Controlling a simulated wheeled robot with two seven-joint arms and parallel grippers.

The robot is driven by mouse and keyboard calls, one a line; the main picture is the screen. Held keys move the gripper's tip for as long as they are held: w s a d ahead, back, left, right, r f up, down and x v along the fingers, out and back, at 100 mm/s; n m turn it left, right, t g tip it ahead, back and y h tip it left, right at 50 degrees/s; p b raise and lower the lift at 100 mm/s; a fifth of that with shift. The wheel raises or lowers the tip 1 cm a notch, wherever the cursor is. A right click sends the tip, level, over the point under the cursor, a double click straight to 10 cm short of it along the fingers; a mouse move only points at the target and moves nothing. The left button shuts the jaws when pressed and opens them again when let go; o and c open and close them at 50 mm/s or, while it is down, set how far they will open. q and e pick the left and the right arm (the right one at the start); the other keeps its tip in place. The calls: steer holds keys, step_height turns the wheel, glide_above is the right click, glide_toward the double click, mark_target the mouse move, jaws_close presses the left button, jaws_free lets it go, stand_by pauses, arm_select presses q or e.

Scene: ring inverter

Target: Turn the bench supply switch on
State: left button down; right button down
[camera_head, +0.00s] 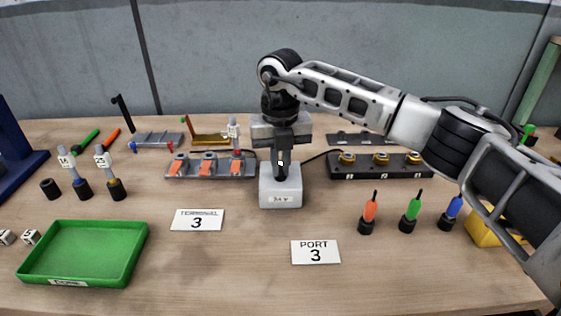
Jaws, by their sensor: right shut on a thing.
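The bench supply (280,190) is a light grey box with a "24V" label on its front, standing at the middle of the table. My right gripper (281,172) reaches in from the right and points straight down onto the top of the box. Its fingers are closed together there, shut on what appears to be the supply switch. The switch itself is hidden by the fingers, so I cannot tell its position. My left gripper is not in view.
A terminal block with orange levers (210,165) is left of the supply, and a port block with brass rings (380,164) is right. Cards "TERMINAL 3" (197,220) and "PORT 3" (316,252) lie in front. A green tray (83,253) sits front left; colored drivers (410,212) stand right.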

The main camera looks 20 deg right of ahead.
mark_target(281, 168)
steer(key=shift+r+m, duration=0.15)
steer(key=shift+m, duration=0.75)
steer(key=shift+w, duration=0.1)
steer(key=c, duration=1.5)
jaws_free()
steer(key=shift+c, duration=0.2)
step_height(281, 168, up, 16)
steer(key=shift+b, duration=0.35)
